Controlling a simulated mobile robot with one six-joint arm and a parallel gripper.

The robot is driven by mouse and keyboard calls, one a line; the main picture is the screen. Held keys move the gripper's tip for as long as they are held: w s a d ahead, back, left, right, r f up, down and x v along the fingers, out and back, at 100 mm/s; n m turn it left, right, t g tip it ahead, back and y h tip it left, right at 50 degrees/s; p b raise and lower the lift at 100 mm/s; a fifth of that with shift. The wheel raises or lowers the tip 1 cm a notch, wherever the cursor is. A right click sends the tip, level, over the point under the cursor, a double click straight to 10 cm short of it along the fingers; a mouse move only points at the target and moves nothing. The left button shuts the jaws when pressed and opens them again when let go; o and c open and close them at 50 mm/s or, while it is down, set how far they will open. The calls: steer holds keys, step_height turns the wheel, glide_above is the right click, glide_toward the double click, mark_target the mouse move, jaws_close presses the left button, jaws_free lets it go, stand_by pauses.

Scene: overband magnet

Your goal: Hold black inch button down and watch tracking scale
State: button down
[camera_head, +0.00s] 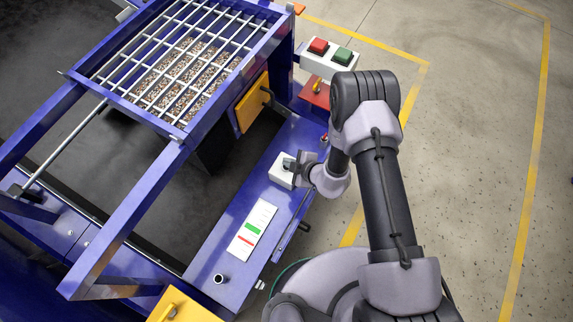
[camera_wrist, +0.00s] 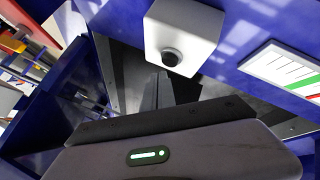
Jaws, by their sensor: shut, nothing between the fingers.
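A small white box (camera_head: 280,175) sits on the blue frame rail; it also shows in the wrist view (camera_wrist: 187,28). The black round button (camera_wrist: 172,57) is on its face in the wrist view; in the head view my gripper covers it. My gripper (camera_head: 290,164) is shut and empty, with its tip right at the box. I cannot tell whether it touches or presses the button. The tracking scale, a white plate with a green and a red band (camera_head: 250,230), lies on the rail beside the box; part of it shows in the wrist view (camera_wrist: 277,65).
A control box with a red button (camera_head: 318,46) and a green button (camera_head: 343,56) stands at the top. A yellow panel (camera_head: 252,102) and a barred grate (camera_head: 190,55) are on the blue frame. The floor to the right is clear.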

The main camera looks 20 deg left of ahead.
steer(key=shift+f, duration=0.1)
steer(key=shift+f+b, duration=0.3)
steer(key=shift+b, duration=0.1)
steer(key=shift+f+b, duration=0.45)
steer(key=shift+f, duration=0.1)
stand_by(0.4)
stand_by(3.1)
steer(key=shift+r+p, duration=0.75)
steer(key=shift+r, duration=0.2)
step_height(320, 180, up, 5)
steer(key=p, duration=0.4)
steer(key=shift+r, duration=0.1)
stand_by(0.7)
